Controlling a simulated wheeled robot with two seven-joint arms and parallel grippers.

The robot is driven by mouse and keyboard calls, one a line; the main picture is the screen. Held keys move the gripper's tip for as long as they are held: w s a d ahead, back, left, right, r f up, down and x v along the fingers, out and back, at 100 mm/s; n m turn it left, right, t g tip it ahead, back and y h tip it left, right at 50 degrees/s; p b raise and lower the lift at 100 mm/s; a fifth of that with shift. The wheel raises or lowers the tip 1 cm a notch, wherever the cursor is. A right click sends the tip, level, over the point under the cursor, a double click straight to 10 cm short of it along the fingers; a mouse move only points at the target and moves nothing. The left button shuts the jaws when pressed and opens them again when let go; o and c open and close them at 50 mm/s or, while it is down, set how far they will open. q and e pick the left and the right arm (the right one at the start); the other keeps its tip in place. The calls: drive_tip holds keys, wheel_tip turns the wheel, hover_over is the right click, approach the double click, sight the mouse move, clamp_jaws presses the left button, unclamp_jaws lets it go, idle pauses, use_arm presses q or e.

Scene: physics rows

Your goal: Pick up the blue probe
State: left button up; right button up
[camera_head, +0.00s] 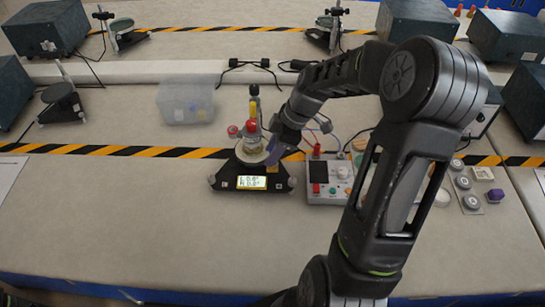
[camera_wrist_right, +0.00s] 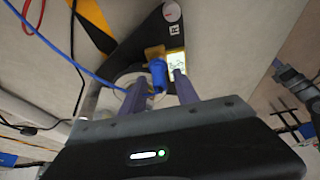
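The blue probe (camera_wrist_right: 158,74) shows in the wrist view at the dark stand (camera_wrist_right: 120,55), with a blue cable running off to the upper left. In the head view I cannot make the probe out clearly behind my gripper. My right gripper (camera_wrist_right: 160,78) is open, with its two purple fingers on either side of the blue probe and visible gaps between. In the head view the right gripper (camera_head: 273,154) is at the right side of the dark stand (camera_head: 228,178). My left gripper is not in view.
A red and yellow piece (camera_head: 252,127) stands upright on the stand. A grey control box (camera_head: 328,180) with cables is close on the right. A clear bin (camera_head: 186,102) stands behind on the left. The front of the table is clear.

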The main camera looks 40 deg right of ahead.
clamp_jaws()
drive_tip(key=shift+r, duration=0.1)
idle(0.5)
wheel_tip(320, 180, up, 9)
drive_tip(key=shift+f+b, duration=0.1)
drive_tip(key=shift+b, duration=0.8)
drive_tip(key=shift+r, duration=0.55)
drive_tip(key=shift+f, duration=0.1)
